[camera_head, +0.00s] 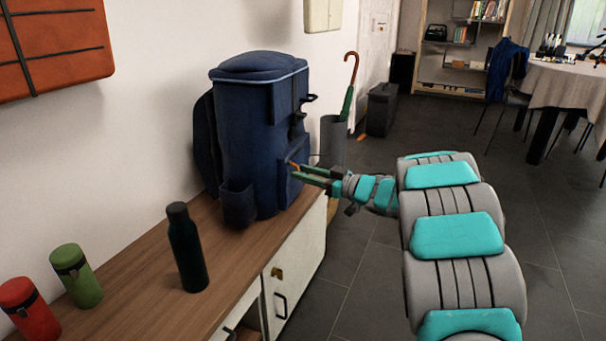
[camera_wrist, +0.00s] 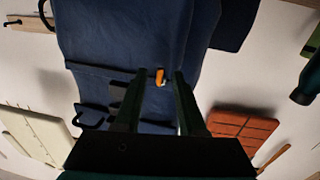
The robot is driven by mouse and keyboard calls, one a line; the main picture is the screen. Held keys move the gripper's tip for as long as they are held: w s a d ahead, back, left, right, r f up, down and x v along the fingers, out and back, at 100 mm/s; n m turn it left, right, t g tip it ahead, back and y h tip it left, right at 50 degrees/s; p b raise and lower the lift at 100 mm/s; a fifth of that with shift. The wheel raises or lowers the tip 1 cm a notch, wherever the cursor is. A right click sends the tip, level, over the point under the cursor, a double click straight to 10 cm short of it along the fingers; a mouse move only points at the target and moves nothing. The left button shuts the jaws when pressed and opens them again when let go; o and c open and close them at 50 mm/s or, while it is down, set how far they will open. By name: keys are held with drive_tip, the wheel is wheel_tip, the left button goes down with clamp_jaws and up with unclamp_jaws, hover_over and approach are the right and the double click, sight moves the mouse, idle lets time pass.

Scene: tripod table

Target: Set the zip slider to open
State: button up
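The dark blue backpack (camera_head: 255,130) stands upright on the wooden cabinet top against the wall. An orange zip slider (camera_head: 293,165) shows at the top of its front pocket. My gripper (camera_head: 300,172) reaches in from the right, its green fingertips close to the slider. In the wrist view the backpack (camera_wrist: 130,35) looks upside down, with the slider (camera_wrist: 160,77) on the pocket seam. There my gripper (camera_wrist: 156,79) is open, and the slider appears between its two fingertips. I cannot tell whether either finger touches it.
A dark bottle (camera_head: 187,250), a green canister (camera_head: 77,275) and a red canister (camera_head: 28,308) stand on the cabinet top (camera_head: 140,265). An umbrella stand (camera_head: 333,140) is behind the backpack.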

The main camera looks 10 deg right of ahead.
drive_tip(key=shift+w+a, duration=0.3)
drive_tip(key=shift+c, duration=0.2)
clamp_jaws()
idle(1.1)
